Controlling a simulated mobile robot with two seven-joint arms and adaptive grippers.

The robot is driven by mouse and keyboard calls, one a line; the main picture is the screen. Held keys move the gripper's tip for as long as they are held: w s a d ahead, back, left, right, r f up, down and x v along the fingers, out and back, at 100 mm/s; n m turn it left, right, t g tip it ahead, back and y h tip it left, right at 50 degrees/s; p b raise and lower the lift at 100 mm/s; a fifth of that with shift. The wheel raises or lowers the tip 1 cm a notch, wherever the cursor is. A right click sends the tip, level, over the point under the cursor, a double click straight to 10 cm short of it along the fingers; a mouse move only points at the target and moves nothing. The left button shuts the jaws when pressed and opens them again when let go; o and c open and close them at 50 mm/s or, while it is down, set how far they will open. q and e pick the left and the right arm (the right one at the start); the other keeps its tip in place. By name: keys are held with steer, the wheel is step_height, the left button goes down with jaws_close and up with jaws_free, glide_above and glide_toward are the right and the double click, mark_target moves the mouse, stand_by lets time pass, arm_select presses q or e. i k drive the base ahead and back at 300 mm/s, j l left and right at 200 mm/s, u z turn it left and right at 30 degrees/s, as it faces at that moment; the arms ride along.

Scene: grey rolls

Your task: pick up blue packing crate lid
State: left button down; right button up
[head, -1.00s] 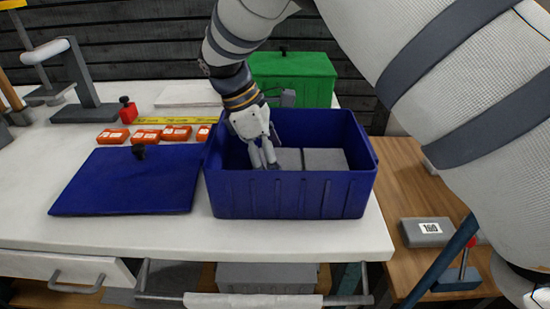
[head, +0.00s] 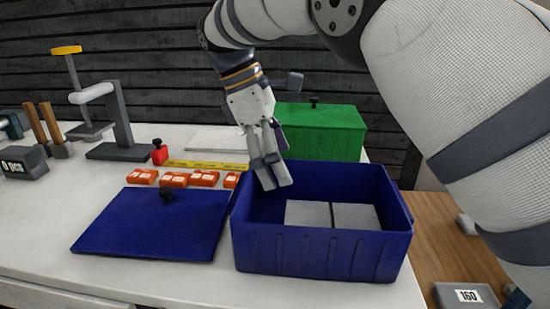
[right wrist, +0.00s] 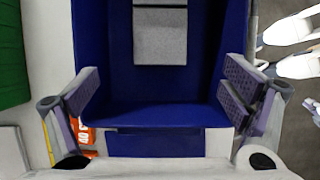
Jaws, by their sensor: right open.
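The blue packing crate lid (head: 140,228) lies flat on the white table, left of the open blue crate (head: 320,252). My right gripper (head: 272,184) is open and empty above the crate's back left corner, to the right of the lid's knob. In the right wrist view, the crate (right wrist: 160,105) lies between the two fingers, with a strip of blue, probably the lid (right wrist: 155,143), below it. My left gripper is in neither view.
Two grey blocks (head: 308,213) lie inside the crate. Several orange boxes (head: 174,179) and a yellow strip line the table behind the lid. A green crate (head: 322,132) with a lid stands behind. A small red piece (head: 159,155) and a grey stand (head: 122,125) are at back left.

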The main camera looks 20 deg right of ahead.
mark_target(166, 222)
steer(key=k+j, duration=0.3)
steer(key=k, duration=0.15)
steer(key=k+j, duration=0.3)
steer(key=k, duration=0.15)
